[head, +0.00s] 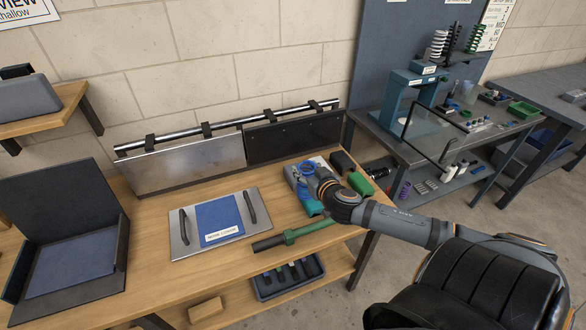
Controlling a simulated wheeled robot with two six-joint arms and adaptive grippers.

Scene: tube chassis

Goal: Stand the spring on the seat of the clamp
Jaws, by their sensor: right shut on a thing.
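My right gripper (322,178) is over the right end of the wooden bench, with its arm coming in from the right. It is shut on a small blue coil, which looks like the spring (307,167), just above a grey and teal item on the bench. The wrist hides much of the fingers, and the coil's tilt is hard to tell. A teal frame-like press (399,95), which may be the clamp, stands on the grey bench behind, with a clear guard panel in front. My left gripper is not in view.
A metal plate with a blue sheet and two handles (219,222) lies mid-bench, with a green-handled bar (292,236) in front. Dark and green blocks (343,162) sit right of the wrist. A black folder-like case (70,235) stands left. White and black springs (438,45) stand at the back.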

